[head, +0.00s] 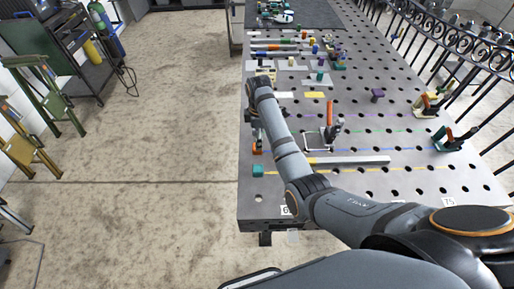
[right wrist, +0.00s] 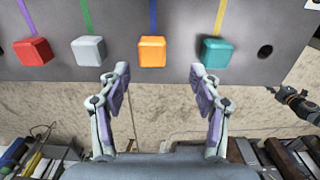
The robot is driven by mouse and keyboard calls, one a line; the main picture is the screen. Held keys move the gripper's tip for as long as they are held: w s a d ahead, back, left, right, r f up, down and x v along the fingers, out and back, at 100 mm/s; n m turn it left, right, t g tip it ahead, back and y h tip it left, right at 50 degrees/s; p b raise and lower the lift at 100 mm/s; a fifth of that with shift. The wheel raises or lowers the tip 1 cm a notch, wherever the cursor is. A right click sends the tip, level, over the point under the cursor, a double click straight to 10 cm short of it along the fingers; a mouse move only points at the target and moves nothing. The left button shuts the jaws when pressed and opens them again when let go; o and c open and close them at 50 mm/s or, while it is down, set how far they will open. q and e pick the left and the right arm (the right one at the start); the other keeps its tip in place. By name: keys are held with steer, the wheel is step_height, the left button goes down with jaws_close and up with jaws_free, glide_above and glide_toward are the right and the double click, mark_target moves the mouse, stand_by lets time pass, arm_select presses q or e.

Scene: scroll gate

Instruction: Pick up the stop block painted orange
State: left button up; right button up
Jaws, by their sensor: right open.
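The orange stop block (right wrist: 152,51) sits at the plate's edge, below the end of a blue line, between a grey block (right wrist: 89,50) and a teal block (right wrist: 217,51). In the head view the orange block (head: 256,148) shows small at the table's left edge. My right gripper (right wrist: 160,76) is open and empty. Its fingertips lie either side of the orange block's column in the wrist picture, just below it, not visibly touching it. In the head view my right gripper (head: 254,122) is mostly hidden by its arm.
A red block (right wrist: 33,51) is at the row's far left. The perforated table (head: 410,180) carries a long grey bar (head: 345,160) and clamps (head: 455,140). Open floor (head: 180,130) lies left of the table. A dark jointed part (right wrist: 295,100), perhaps my left gripper, shows at the wrist picture's right.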

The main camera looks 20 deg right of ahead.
steer(key=shift+w+f, duration=0.2)
steer(key=shift+f, duration=0.4)
steer(key=shift+w+f, duration=0.2)
steer(key=shift+f, duration=0.35)
steer(key=shift+w+f+p, duration=0.15)
steer(key=shift+f+p, duration=0.35)
steer(key=shift+f, duration=0.45)
step_height(320, 180, down, 3)
steer(key=shift+w+f, duration=0.1)
steer(key=shift+f, duration=0.15)
arm_select(q)
steer(key=w, duration=0.1)
steer(key=w+r, duration=0.1)
steer(key=w, duration=0.1)
steer(key=shift+d+r, duration=0.1)
steer(key=shift+r, duration=0.2)
arm_select(e)
jaws_close()
